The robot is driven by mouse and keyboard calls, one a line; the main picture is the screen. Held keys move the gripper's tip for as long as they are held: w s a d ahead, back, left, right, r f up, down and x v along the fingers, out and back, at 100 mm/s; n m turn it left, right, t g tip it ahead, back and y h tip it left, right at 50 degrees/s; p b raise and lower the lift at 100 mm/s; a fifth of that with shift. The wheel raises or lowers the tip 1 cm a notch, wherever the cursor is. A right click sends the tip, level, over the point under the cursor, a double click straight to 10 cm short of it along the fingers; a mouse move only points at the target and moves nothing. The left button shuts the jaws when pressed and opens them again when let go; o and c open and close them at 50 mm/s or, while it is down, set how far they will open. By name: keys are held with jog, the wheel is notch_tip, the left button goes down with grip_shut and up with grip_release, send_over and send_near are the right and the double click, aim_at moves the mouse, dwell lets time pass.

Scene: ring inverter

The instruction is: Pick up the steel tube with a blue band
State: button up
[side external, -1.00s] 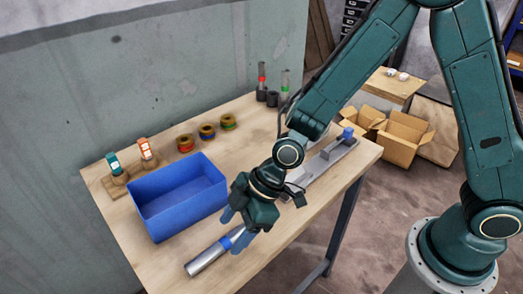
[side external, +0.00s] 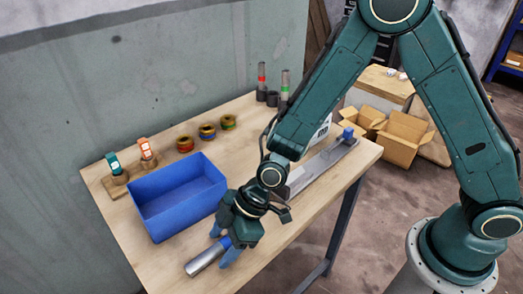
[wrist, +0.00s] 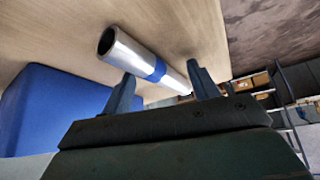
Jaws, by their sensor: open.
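The steel tube (side external: 204,260) with a blue band lies on its side on the table near the front edge, in front of the blue bin. In the wrist view the tube (wrist: 125,54) lies slantwise, its hollow end at upper left and its blue band (wrist: 155,69) near the middle. My gripper (side external: 224,250) is open and close to the tube's right part, with blue fingers on either side of it in the side view. In the wrist view the open fingers (wrist: 163,88) reach towards the tube near the band. Whether they touch it I cannot tell.
The blue bin (side external: 148,219) stands just behind the tube. Several coloured rings (side external: 207,131) and two tool holders (side external: 118,175) are at the back left. Upright tubes with red and green bands (side external: 262,80) stand at the back. A grey fixture (side external: 325,162) is on the right.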

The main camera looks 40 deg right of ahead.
aim_at(223, 243)
grip_shut()
jog(key=shift+r, duration=0.15)
dwell(0.4)
notch_tip(223, 243, up, 20)
dwell(0.8)
dwell(0.5)
